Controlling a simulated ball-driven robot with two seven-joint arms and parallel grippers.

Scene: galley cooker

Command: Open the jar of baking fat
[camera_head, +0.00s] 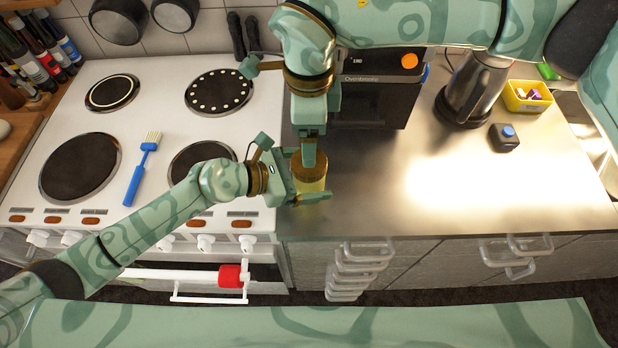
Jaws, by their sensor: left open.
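The jar of baking fat (312,184) stands upright on the steel worktop, just right of the cooker. It has a yellowish body and a brown lid (318,164), which looks seated on the jar. My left gripper (311,176) is open at the jar's left side, with one finger along its near side; the far finger is mostly hidden. My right gripper (308,152) comes down from above, with a finger over or at the lid. Its other finger is hidden, so I cannot tell its opening or whether it touches.
The white cooker (135,120) with several hotplates is at left, with a blue brush (137,178) on it. A black oven (372,100) stands behind the jar. A kettle (474,92), yellow tub (527,97) and small dark block (504,138) are right. The worktop between is clear.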

